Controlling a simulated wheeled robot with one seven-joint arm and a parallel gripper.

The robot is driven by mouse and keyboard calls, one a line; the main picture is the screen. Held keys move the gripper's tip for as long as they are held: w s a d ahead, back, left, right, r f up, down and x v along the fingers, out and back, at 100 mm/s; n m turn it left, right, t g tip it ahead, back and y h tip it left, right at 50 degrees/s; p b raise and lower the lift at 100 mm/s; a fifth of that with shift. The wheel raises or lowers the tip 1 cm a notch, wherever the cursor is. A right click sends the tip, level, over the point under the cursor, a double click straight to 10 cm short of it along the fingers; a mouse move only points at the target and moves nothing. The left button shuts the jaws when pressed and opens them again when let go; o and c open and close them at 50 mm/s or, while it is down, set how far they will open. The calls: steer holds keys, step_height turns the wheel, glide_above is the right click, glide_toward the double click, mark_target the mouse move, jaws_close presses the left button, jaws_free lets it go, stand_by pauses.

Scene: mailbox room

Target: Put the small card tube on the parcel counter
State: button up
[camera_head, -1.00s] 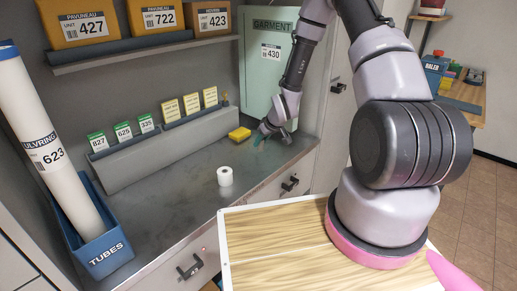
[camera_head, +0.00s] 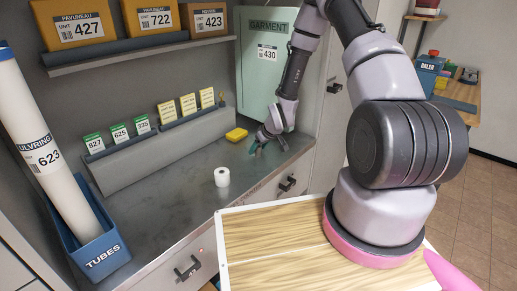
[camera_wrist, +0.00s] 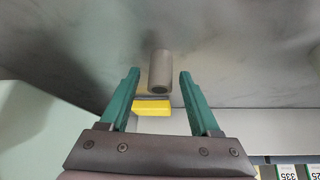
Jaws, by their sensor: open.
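The small card tube (camera_head: 222,177) is a short pale roll standing upright on the grey counter (camera_head: 170,215), near its front edge. My gripper (camera_head: 254,147) is open and empty, low over the counter, behind and to the right of the tube and apart from it. In the wrist view the tube (camera_wrist: 160,72) shows grey and shaded, beyond the gap between my two teal fingers (camera_wrist: 158,90). I cannot tell for certain which surface is the parcel counter.
A yellow block (camera_head: 236,134) lies close to my gripper. A sloped rack of number cards (camera_head: 160,140) runs along the back. A blue bin (camera_head: 100,250) holds a long tube (camera_head: 50,150) at left. Boxes sit on a shelf (camera_head: 140,54). A wooden worktop (camera_head: 456,94) stands far right.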

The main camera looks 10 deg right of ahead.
steer(key=s+d+r+m+h, duration=0.1)
steer(key=s+d+r, duration=0.25)
steer(key=r, duration=0.75)
steer(key=s+d+r+m+h, duration=0.15)
steer(key=s+r, duration=0.35)
steer(key=r, duration=0.7)
steer(key=s+d+r+m, duration=0.2)
steer(key=s+d+r, duration=0.15)
steer(key=r, duration=0.75)
steer(key=s+a+r+m+y, duration=0.1)
steer(key=s+r+m, duration=0.1)
steer(key=s+r, duration=0.5)
steer(key=s+a+r+m+t+y, duration=0.1)
steer(key=s+r+m, duration=0.1)
steer(key=s+r, duration=0.5)
steer(key=s, duration=0.4)
steer(key=shift+a+r+m, duration=0.2)
steer(key=shift+a+m, duration=0.15)
steer(key=shift+a, duration=0.05)
